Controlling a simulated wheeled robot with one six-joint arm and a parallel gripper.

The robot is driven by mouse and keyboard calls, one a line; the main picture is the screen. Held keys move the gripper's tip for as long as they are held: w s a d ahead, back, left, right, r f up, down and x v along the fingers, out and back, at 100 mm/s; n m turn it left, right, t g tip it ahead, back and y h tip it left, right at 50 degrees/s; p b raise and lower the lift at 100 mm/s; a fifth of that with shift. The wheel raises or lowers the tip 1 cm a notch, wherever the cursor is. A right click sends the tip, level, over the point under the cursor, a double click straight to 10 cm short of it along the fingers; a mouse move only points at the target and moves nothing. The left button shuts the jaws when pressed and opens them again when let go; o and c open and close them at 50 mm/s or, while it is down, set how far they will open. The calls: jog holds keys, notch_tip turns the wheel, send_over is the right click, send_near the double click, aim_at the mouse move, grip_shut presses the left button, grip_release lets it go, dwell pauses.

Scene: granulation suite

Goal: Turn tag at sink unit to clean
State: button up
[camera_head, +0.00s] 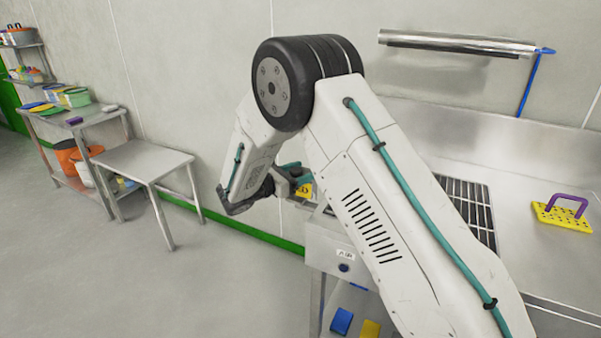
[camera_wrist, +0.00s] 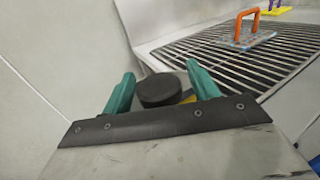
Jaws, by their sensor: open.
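The sink unit (camera_head: 330,250) is a metal counter on the right, largely hidden by my arm in the head view. A small yellow tag (camera_head: 304,191) with dark lettering, only partly visible, is at its left end. In the wrist view, a round black knob (camera_wrist: 158,91) sits between my teal fingers, with a sliver of the yellow tag (camera_wrist: 188,98) behind it. My gripper (camera_wrist: 163,76) is open, with one finger on each side of the knob; contact cannot be told. In the head view my gripper (camera_head: 293,170) is beside the tag. Most of the tag's face is hidden.
A black drain grate (camera_head: 478,208) lies on the counter, with an orange-handled block (camera_wrist: 241,36) on it. A yellow block with a purple handle (camera_head: 563,214) stands farther right. A metal table (camera_head: 145,160) stands left; the floor between is clear.

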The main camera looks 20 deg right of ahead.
jog(key=shift+c, duration=0.2)
jog(key=c, duration=0.9)
jog(key=shift+c, duration=0.2)
jog(key=shift+n+t, duration=0.4)
jog(key=shift+t, duration=0.2)
jog(key=n+t+y, duration=0.1)
jog(key=n+t, duration=0.1)
jog(key=n+t+y, duration=0.1)
jog(key=t+y, duration=0.1)
jog(key=n+t+y, duration=0.2)
jog(key=t, duration=0.1)
jog(key=shift+w+a+n, duration=0.15)
jog(key=shift+w+n, duration=0.15)
jog(key=n+t+y, duration=0.1)
jog(key=y, duration=0.1)
jog(key=n+t+y, duration=0.2)
jog(key=shift+w+a+y, duration=0.15)
jog(key=shift+a+y, duration=0.05)
jog(key=shift+y, duration=0.1)
jog(key=shift+w+a+n+t+y, duration=0.15)
jog(key=shift+n+t+y, duration=0.15)
jog(key=shift+n+y, duration=0.6)
jog(key=shift+s+a+n+t+y, duration=0.1)
jog(key=shift+n+t+y, duration=0.35)
jog(key=shift+y, duration=0.75)
jog(key=shift+w+r+n, duration=0.1)
jog(key=shift+n, duration=0.15)
